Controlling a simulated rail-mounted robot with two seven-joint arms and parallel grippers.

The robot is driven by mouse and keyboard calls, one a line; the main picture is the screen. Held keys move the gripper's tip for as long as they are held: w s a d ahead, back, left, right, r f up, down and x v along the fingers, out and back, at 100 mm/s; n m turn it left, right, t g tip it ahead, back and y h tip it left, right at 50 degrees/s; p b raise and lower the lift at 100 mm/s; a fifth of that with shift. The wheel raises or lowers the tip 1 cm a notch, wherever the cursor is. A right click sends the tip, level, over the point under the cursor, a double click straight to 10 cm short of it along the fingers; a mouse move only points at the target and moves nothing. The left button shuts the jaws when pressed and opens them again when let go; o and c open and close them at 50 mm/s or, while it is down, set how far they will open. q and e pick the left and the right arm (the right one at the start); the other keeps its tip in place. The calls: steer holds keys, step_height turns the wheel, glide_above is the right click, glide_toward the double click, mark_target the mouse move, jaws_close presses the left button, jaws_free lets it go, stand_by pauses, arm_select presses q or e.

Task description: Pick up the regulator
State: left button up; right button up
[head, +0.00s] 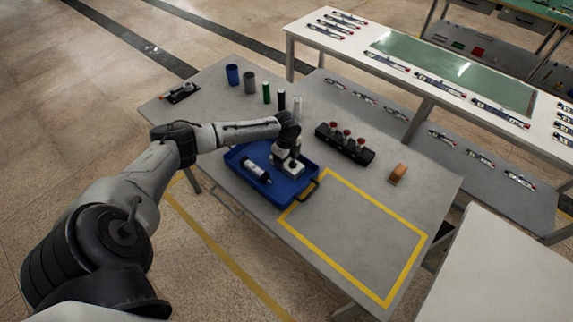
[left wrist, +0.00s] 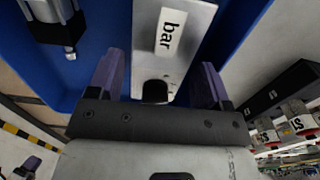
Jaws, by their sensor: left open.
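A pale block with a "bar" label, which looks like the regulator (left wrist: 183,30), lies in the blue tray (head: 234,165). My left gripper (head: 288,166) is over the right part of the tray, pointing down. In the left wrist view, the open fingers of my left gripper (left wrist: 158,78) stand on either side of the block's near end, with gaps visible; I cannot tell whether they touch it. In the head view the gripper largely hides the block. A black-and-white cylindrical part (head: 256,170) lies in the tray to the left.
A black rack with red-topped parts (head: 345,145) stands right of the tray, with an orange-brown block (head: 397,173) farther right. A blue cup (head: 233,75), a grey cup (head: 249,83) and several cylinders stand behind. The yellow-outlined area (head: 355,235) is clear.

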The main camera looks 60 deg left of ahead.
arm_select(q)
steer(key=shift+f, duration=0.9)
steer(key=shift+c, duration=0.4)
steer(key=c, duration=0.8)
steer(key=shift+r, duration=0.2)
